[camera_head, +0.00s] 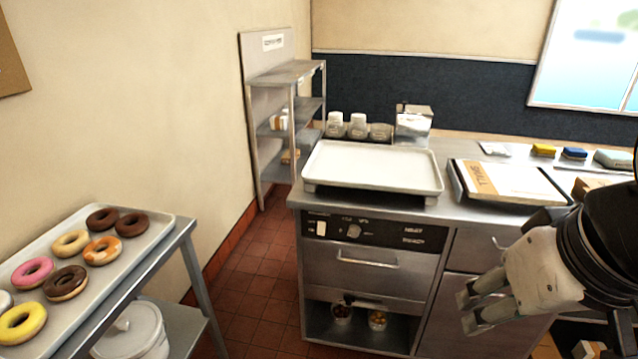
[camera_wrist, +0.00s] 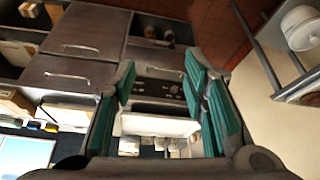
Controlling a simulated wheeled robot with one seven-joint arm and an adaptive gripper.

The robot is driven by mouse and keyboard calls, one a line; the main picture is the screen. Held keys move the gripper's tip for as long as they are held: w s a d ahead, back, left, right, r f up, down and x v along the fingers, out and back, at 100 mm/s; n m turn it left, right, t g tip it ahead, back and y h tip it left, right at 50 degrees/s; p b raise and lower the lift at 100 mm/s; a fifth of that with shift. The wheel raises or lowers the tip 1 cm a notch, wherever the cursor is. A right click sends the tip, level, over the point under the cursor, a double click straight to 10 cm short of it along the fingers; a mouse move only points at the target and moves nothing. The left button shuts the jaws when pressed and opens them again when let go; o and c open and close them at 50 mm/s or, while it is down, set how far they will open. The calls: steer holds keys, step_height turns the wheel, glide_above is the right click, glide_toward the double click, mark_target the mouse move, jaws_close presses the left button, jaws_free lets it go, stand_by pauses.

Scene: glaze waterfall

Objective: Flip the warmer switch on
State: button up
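The warmer is the steel unit under the counter, with a black control panel (camera_head: 375,232) across its top front. A white rocker switch (camera_head: 321,228) sits at the panel's left end, with a round knob (camera_head: 353,231) to its right. I cannot tell which way the switch is tipped. My gripper (camera_head: 468,308) is at the lower right, in front of the steel cabinets and well to the right of the switch. In the wrist view my gripper (camera_wrist: 160,92) has its green-padded fingers spread apart with nothing between them. The panel (camera_wrist: 160,86) shows there between the fingers, small and dark.
A white tray (camera_head: 372,167) lies on the counter above the warmer. A tray of donuts (camera_head: 150,228) stands on a table at the left. A steel shelf (camera_head: 286,75) is against the wall. The red tile floor (camera_head: 250,290) is clear between table and warmer.

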steer(key=shift+w, duration=0.1)
steer(key=c, duration=0.4)
steer(key=shift+w+f+n, duration=0.1)
steer(key=shift+w+n, duration=0.2)
jaws_close()
steer(key=w+a+f+n+h+b, duration=0.2)
steer(key=w+f+n+b, duration=0.25)
steer(key=w+n, duration=0.6)
steer(key=w+a+f+n+h+b, duration=0.15)
steer(key=w+f+n+b, duration=0.35)
steer(key=w, duration=1)
steer(key=w+a+f+n+t+y+b, duration=0.2)
steer(key=w+a+f+n+b, duration=0.5)
steer(key=w+a+f+n, duration=1)
steer(key=shift+w+a+f, duration=0.55)
steer(key=shift+w+f, duration=0.1)
steer(key=shift+w, duration=0.35)
steer(key=shift+n, duration=0.25)
